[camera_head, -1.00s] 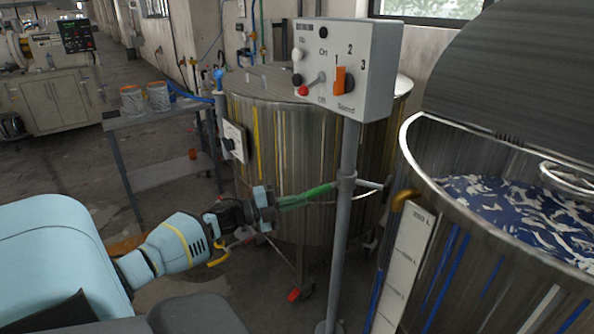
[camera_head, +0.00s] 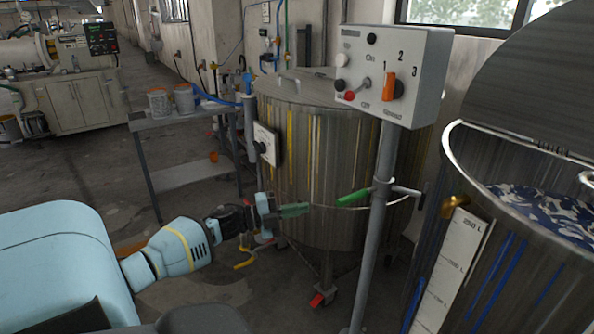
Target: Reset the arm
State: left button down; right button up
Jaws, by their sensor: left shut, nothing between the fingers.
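My left gripper (camera_head: 296,210) is shut and empty. It is in front of the steel vessel, to the left of a grey post (camera_head: 374,240). On top of the post is a grey control box (camera_head: 408,62) with On, Off and Speed markings. It carries an orange speed knob (camera_head: 389,86), a small lever and a red button. My right gripper is not in view.
A lidded steel vessel (camera_head: 330,150) stands behind the gripper. An open vat (camera_head: 500,280) with blue and white contents is at the right. A metal table (camera_head: 190,112) with buckets (camera_head: 183,99) is back left. Floor is clear left of the table.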

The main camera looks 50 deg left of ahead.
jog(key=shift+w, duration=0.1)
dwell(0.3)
